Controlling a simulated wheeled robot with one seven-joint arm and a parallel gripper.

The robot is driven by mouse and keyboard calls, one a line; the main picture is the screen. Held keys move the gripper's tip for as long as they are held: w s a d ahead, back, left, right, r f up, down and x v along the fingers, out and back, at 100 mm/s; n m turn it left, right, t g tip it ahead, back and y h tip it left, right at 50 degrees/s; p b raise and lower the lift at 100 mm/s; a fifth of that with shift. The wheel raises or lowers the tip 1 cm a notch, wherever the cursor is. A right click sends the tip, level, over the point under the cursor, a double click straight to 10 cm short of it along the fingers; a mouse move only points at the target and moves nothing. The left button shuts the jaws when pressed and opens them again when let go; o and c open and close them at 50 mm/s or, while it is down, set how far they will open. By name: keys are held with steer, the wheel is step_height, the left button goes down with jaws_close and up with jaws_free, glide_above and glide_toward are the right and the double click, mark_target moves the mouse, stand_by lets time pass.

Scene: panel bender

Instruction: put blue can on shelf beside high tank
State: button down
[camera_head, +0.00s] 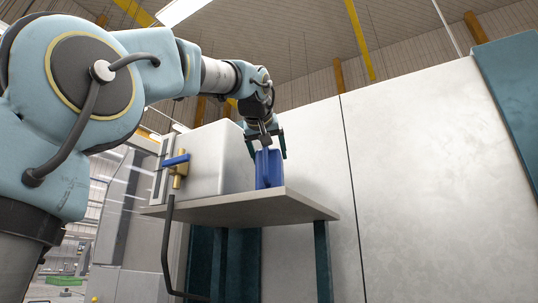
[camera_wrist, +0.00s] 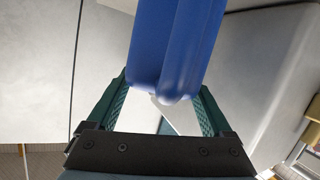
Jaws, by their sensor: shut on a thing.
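The blue can (camera_head: 268,170) stands upright between the fingers of my gripper (camera_head: 267,152), just right of the high tank. My gripper reaches down from above and is shut on the can. The high tank (camera_head: 210,160) is a pale box with a blue-handled brass valve. The shelf (camera_head: 250,206) is a grey slab under the tank and can. The can's base is at the shelf top; I cannot tell whether it touches. In the wrist view, the blue can (camera_wrist: 180,45) fills the space between the green fingers of my gripper (camera_wrist: 164,85).
A large pale panel wall (camera_head: 420,170) stands behind and right of the shelf. The shelf has a little free room right of the can. A bent dark pipe (camera_head: 167,245) runs down from the tank's valve in front of the shelf's left side.

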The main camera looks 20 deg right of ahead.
jaws_free()
steer(key=b+v, duration=0.3)
steer(key=v, duration=0.8)
